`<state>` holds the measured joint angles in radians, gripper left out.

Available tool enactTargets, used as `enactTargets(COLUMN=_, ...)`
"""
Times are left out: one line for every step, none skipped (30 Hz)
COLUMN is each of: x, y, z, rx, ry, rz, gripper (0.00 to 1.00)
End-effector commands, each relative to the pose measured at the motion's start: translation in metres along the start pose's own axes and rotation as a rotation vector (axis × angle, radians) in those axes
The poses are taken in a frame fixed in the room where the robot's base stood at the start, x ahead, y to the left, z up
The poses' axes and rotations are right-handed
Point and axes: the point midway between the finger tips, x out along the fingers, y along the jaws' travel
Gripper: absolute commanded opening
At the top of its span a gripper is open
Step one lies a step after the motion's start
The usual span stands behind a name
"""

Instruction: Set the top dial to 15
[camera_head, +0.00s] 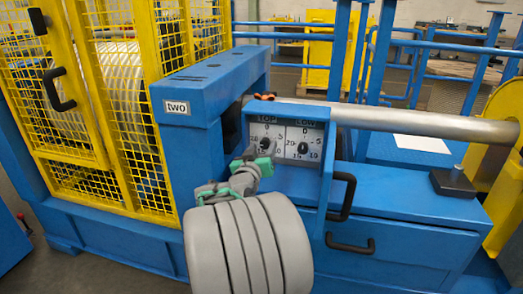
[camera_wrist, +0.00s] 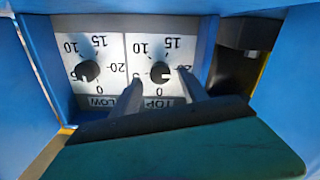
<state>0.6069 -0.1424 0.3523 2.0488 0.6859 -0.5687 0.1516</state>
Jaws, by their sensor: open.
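The TOP dial (camera_head: 265,143) is a small black knob on the left white scale plate of the control panel, marked 0, 5, 10, 15 and 20. It also shows in the wrist view (camera_wrist: 160,72), where the panel appears upside down. My gripper (camera_head: 259,152) is at this dial. In the wrist view its two fingers (camera_wrist: 160,80) are spread, one on each side of the knob, with gaps visible between. I cannot tell the dial's exact setting. The LOW dial (camera_head: 303,148) sits to the right, clear of my fingers, and shows in the wrist view (camera_wrist: 88,70).
Black handles (camera_head: 341,196) project from the blue cabinet at lower right. A yellow mesh guard (camera_head: 135,120) stands at left.

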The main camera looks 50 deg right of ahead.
Motion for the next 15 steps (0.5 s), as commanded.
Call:
enactTargets(x=0.008, y=0.0, z=0.002, rx=0.0, ry=-0.002, rz=0.002, gripper=0.52)
enactTargets(x=0.012, y=0.0, z=0.002, rx=0.001, ry=-0.002, rz=0.001, gripper=0.52)
enactTargets(x=0.017, y=0.0, z=0.002, rx=0.0, ry=-0.001, rz=0.001, gripper=0.52)
enactTargets(x=0.019, y=-0.001, z=0.002, rx=-0.001, ry=-0.002, rz=0.0, gripper=0.52)
enactTargets(x=0.021, y=-0.001, z=0.001, rx=-0.001, ry=-0.001, rz=-0.001, gripper=0.52)
enactTargets(x=0.022, y=-0.002, z=0.0, rx=0.0, ry=0.0, rz=-0.003, gripper=0.52)
enactTargets(x=0.023, y=-0.002, z=0.0, rx=0.001, ry=0.0, rz=-0.003, gripper=0.52)
enactTargets(x=0.023, y=-0.002, z=-0.001, rx=0.001, ry=0.0, rz=-0.004, gripper=0.52)
enactTargets(x=0.023, y=-0.003, z=-0.001, rx=0.001, ry=0.0, rz=-0.005, gripper=0.52)
enactTargets(x=0.023, y=-0.003, z=-0.001, rx=0.001, ry=0.0, rz=-0.005, gripper=0.52)
enactTargets(x=0.023, y=-0.003, z=-0.001, rx=0.0, ry=0.0, rz=-0.005, gripper=0.52)
enactTargets(x=0.022, y=-0.003, z=-0.001, rx=0.0, ry=0.0, rz=-0.005, gripper=0.52)
enactTargets(x=0.022, y=-0.004, z=-0.001, rx=0.0, ry=0.0, rz=-0.006, gripper=0.51)
enactTargets(x=0.022, y=-0.004, z=-0.001, rx=0.0, ry=0.0, rz=-0.007, gripper=0.48)
enactTargets(x=0.022, y=-0.004, z=-0.001, rx=0.0, ry=0.0, rz=-0.007, gripper=0.45)
